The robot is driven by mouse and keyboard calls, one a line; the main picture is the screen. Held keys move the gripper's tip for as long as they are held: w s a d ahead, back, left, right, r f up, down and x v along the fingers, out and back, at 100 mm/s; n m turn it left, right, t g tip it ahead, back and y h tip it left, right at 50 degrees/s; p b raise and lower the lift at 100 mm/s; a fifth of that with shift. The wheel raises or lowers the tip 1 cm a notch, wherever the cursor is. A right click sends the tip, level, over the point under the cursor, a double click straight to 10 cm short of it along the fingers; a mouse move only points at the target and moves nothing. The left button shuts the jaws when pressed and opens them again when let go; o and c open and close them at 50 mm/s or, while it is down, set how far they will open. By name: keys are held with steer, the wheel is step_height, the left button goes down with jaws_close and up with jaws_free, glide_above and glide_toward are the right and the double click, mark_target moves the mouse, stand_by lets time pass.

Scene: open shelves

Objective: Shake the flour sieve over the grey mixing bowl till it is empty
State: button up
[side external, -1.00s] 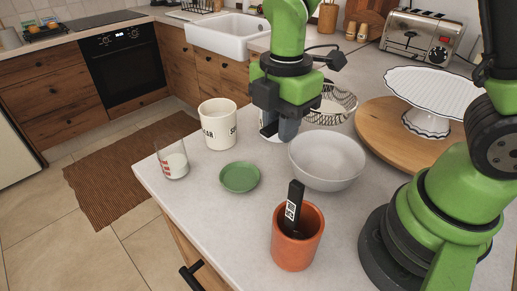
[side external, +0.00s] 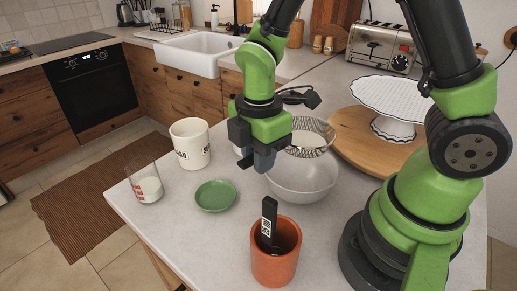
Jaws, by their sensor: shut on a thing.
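The flour sieve (side external: 318,141), round with a dark-and-white striped wall, shows to the right of my gripper, over the far side of the bowl in the picture. My gripper (side external: 253,163) points down at the bowl's left side and is shut on the sieve; the grip itself is mostly hidden by the fingers. Something pale shows inside the sieve, but I cannot tell how much flour it holds. The grey mixing bowl (side external: 303,184) stands upright on the counter, just right of and below my gripper. The bowl's inside is partly hidden.
A terracotta pot (side external: 274,262) with a dark-handled tool stands in front. A green dish (side external: 215,196), a glass (side external: 147,185) and a white canister (side external: 190,144) stand left. A cake stand (side external: 394,103) on a wooden board (side external: 350,133) is at right.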

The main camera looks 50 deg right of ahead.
steer(key=shift+w, duration=0.1)
stand_by(0.3)
steer(key=shift+w+d, duration=0.15)
steer(key=shift+w, duration=0.45)
stand_by(0.8)
steer(key=shift+s+a, duration=0.15)
steer(key=shift+s, duration=0.55)
steer(key=shift+s+a, duration=0.15)
steer(key=shift+s, duration=0.55)
steer(key=shift+w, duration=0.1)
